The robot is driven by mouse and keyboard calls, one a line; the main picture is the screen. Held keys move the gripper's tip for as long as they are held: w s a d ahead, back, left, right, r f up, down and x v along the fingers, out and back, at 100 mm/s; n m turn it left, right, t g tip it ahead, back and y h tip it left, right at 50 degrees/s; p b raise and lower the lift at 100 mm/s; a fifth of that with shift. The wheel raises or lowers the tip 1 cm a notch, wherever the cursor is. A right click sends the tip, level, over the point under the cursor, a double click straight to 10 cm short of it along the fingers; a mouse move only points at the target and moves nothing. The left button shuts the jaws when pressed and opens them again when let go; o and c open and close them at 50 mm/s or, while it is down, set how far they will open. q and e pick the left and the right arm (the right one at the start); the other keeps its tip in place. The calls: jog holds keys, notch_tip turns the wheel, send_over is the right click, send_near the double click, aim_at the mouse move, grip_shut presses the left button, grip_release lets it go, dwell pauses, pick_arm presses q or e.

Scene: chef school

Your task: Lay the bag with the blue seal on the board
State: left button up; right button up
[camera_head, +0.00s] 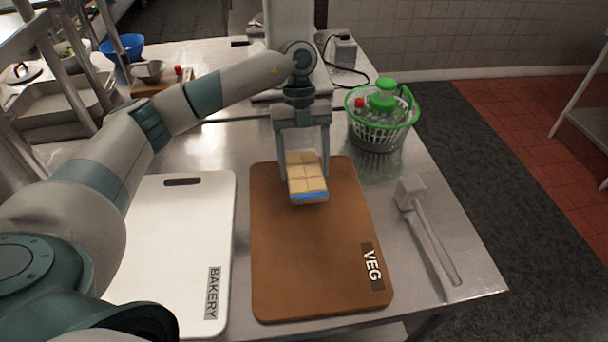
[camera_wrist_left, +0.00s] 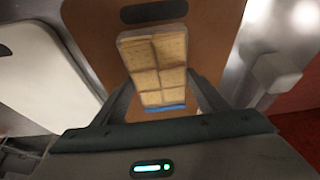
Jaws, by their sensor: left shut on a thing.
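The bag with the blue seal (camera_head: 307,175) holds tan square pieces, and its blue strip is at the end nearest me. My left gripper (camera_head: 306,172) is shut on the bag by its sides, over the upper part of the brown board marked VEG (camera_head: 310,250). The bag also shows in the left wrist view (camera_wrist_left: 158,68), between the two fingers (camera_wrist_left: 160,95), with the brown board (camera_wrist_left: 105,50) behind it. I cannot tell whether the bag touches the board. My right gripper is not in view.
A white board marked BAKERY (camera_head: 180,245) lies left of the brown board. A meat mallet (camera_head: 425,225) lies to the right. A green-rimmed basket with bottles (camera_head: 380,125) stands behind right. The lower part of the brown board is clear.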

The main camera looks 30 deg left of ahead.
aim_at(303, 165)
pick_arm(q)
jog(key=shift+f+p, duration=0.45)
jog(key=shift+f, duration=0.15)
jog(key=shift+f+p, duration=0.45)
jog(key=shift+f, duration=0.95)
jog(key=shift+f, duration=0.2)
jog(key=o, duration=1.1)
jog(key=shift+r, duration=0.1)
